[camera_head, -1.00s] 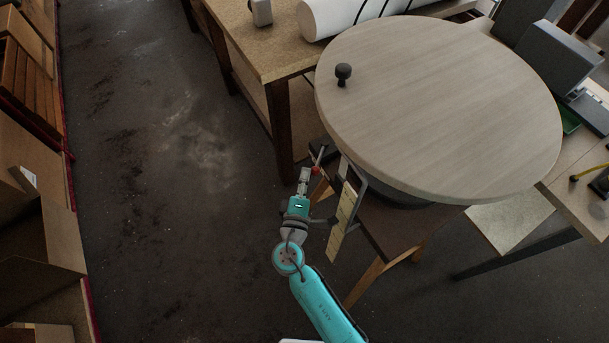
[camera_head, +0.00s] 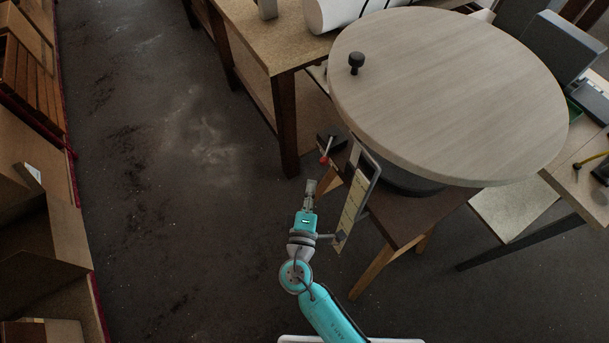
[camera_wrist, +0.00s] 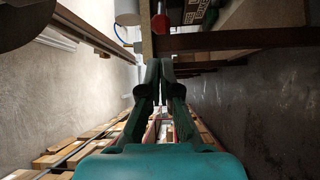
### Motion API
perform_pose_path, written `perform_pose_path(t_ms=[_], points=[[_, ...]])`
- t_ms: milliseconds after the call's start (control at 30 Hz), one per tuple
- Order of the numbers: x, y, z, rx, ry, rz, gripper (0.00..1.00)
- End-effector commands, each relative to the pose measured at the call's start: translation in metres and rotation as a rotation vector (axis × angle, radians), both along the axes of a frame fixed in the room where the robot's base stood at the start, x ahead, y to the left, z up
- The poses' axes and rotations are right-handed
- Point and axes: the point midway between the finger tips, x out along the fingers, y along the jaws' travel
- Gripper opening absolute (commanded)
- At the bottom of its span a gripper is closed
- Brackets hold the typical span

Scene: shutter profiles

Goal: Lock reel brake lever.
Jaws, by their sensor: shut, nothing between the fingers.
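The reel is a large round pale wooden disc (camera_head: 450,95) with a black knob (camera_head: 356,62) near its left edge. A thin brake lever with a red tip (camera_head: 324,160) stands out below the disc's left side, beside a dark block. My gripper (camera_head: 311,183) is shut and empty. It is just below and left of the red tip, with a gap of floor showing between them. In the wrist view, my gripper's dark fingers (camera_wrist: 160,65) are together.
A metal bracket (camera_head: 371,172) and a yellowish marked strip (camera_head: 351,205) hang close to the right of my gripper. A wooden bench (camera_head: 285,50) stands behind. A dark stand with wooden legs (camera_head: 375,273) is under the disc. Open floor (camera_head: 180,200) lies to the left.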

Motion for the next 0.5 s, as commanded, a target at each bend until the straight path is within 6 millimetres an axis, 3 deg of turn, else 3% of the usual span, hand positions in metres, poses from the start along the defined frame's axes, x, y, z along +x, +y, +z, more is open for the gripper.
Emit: perform_pose_path(t_ms=[200,500], points=[[-0.021,-0.010,0.000,0.001,0.000,0.000,0.00],[-0.025,-0.013,0.000,0.000,0.000,0.000,0.00]])
